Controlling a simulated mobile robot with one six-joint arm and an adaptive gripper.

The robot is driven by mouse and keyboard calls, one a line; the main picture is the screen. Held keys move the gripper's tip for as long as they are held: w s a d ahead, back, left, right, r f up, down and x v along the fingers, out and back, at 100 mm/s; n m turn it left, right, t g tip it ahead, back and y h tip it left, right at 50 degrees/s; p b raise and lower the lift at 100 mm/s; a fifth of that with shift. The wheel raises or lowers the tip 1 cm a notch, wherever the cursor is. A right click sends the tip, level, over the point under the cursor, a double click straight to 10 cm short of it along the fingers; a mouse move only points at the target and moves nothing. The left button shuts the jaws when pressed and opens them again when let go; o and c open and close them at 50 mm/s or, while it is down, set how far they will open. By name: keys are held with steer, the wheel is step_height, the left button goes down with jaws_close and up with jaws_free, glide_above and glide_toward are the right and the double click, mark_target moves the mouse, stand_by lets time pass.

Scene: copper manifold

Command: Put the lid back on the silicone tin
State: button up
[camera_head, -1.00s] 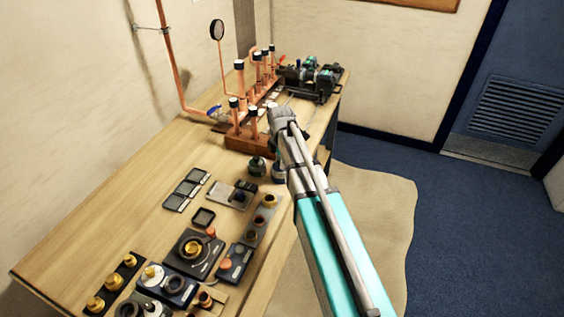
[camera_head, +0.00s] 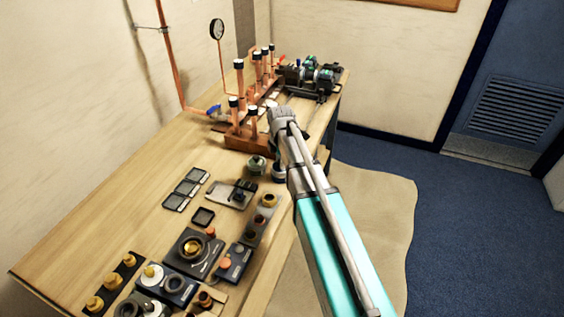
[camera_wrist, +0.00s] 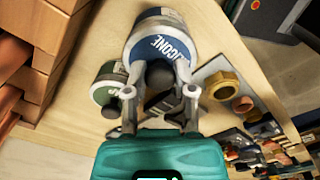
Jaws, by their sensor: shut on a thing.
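The blue silicone lid (camera_wrist: 150,50), with part of its lettering legible and a dark knob on top, is between my gripper's fingers in the wrist view. My gripper (camera_wrist: 160,82) is shut on it. A grey rounded rim with a dark blue inside, seemingly the silicone tin (camera_wrist: 166,14), shows just beyond the lid. The lid overlaps it in the picture; whether they touch I cannot tell. In the head view the tin (camera_head: 279,172) stands near the bench's right edge, and my arm hides most of the gripper and lid.
A green-labelled tin (camera_wrist: 106,92) with a dark knob stands close beside, left of the lid. A wooden block stand (camera_head: 245,143) with copper pipes is behind. A grey tray (camera_head: 228,196), dark frames and brass fittings lie nearer. The bench's left middle is clear.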

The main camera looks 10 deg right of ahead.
stand_by(0.4)
steer(key=o, duration=1)
steer(key=o, duration=0.4)
steer(key=shift+r, duration=0.1)
steer(key=shift+r+p, duration=3.4)
steer(key=shift+p, duration=0.15)
jaws_close()
